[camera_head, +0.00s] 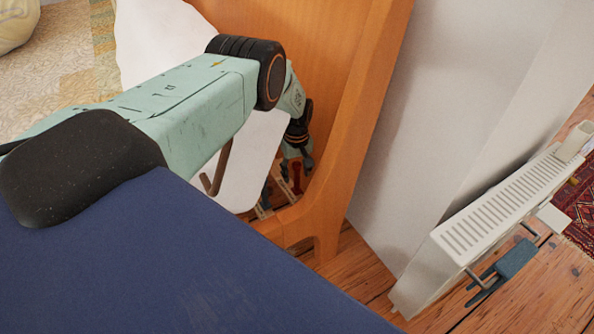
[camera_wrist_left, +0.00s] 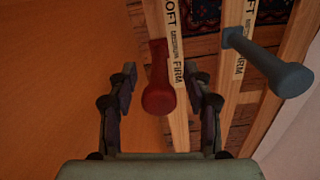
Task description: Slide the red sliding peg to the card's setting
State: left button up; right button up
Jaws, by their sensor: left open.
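The red sliding peg (camera_wrist_left: 158,92) stands out from a pale wooden rail (camera_wrist_left: 178,110) in the left wrist view. Its far end is beside the word MEDIUM, with SOFT above and FIRM below. My left gripper (camera_wrist_left: 162,92) is open, one finger on each side of the peg's round end, with gaps showing. In the head view my left gripper (camera_head: 296,150) is over the small dark red peg (camera_head: 297,173), behind the orange wooden panel. A blue-grey peg (camera_wrist_left: 265,65) stands on a second labelled rail (camera_wrist_left: 243,58) to the right. I cannot make out a setting card.
The orange wooden panel (camera_head: 372,100) rises beside my left arm. A navy blue surface (camera_head: 170,265) fills the lower left. A white slatted radiator-like unit (camera_head: 500,205) stands at the right over the plank floor (camera_head: 545,295). A patterned rug (camera_head: 580,205) lies beyond.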

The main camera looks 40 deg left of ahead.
pick_arm(q)
notch_tip(320, 180, up, 12)
dwell(0.7)
jog(key=shift+d+f, duration=0.1)
dwell(0.5)
